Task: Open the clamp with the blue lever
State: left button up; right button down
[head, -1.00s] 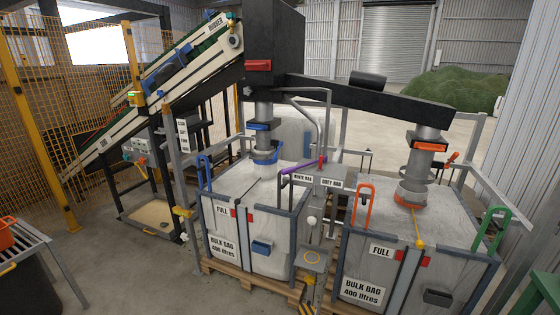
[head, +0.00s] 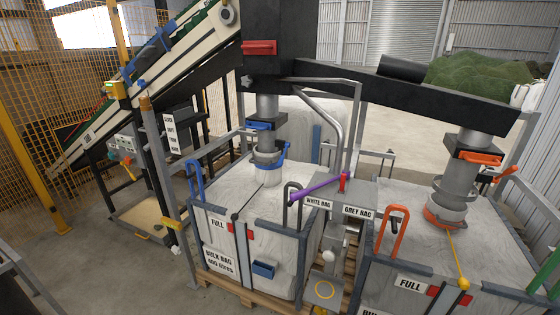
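The clamp with the blue lever (head: 287,152) is a ring around the spout above the white bulk bag (head: 222,187) in the middle. A grey spout with a blue slide handle (head: 259,126) comes down into it from the black chute. The blue lever stands up at the clamp's right side; I cannot tell if the clamp is shut. A similar clamp with an orange lever (head: 497,176) is on the right-hand spout. Neither of my grippers is in view.
A stand with a purple lever (head: 315,190) and labels "WHITE BAG" and "GREY BAG" is between the two bags. Blue (head: 195,180) and orange (head: 392,232) hooped handles rise at the bag frames.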

aim_at(283, 157)
jog(key=i+l+u, duration=0.15)
jog(key=i, duration=0.4)
jog(key=i+l+u, duration=0.15)
jog(key=i, duration=0.4)
